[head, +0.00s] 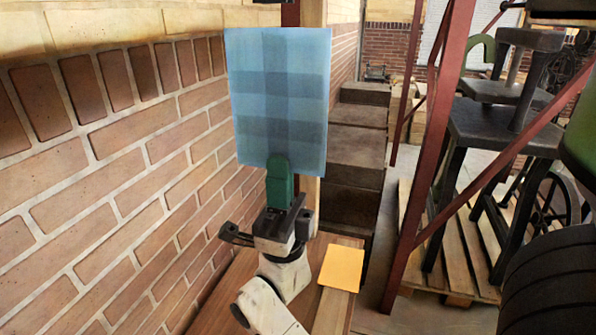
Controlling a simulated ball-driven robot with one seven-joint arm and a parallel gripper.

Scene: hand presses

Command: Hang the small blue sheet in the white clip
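The small blue sheet (278,95) stands upright in the upper middle of the head view, with darker blue bands crossing it. My gripper (279,172) is below it, pointing up. Its green end overlaps the middle of the sheet's lower edge and appears shut on it. The second finger is hidden, seemingly behind the sheet or the green part. The sheet is clear of the table and looks flat. I cannot make out the white clip; the sheet covers part of the view behind it.
A wooden table top (225,305) lies below, with a yellow-orange sheet (342,268) at its right. A brick wall (110,190) runs close on the left. A wooden post (313,12) rises behind the blue sheet. Dark boxes (355,145), a red frame (440,130) and a black press (505,130) stand right.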

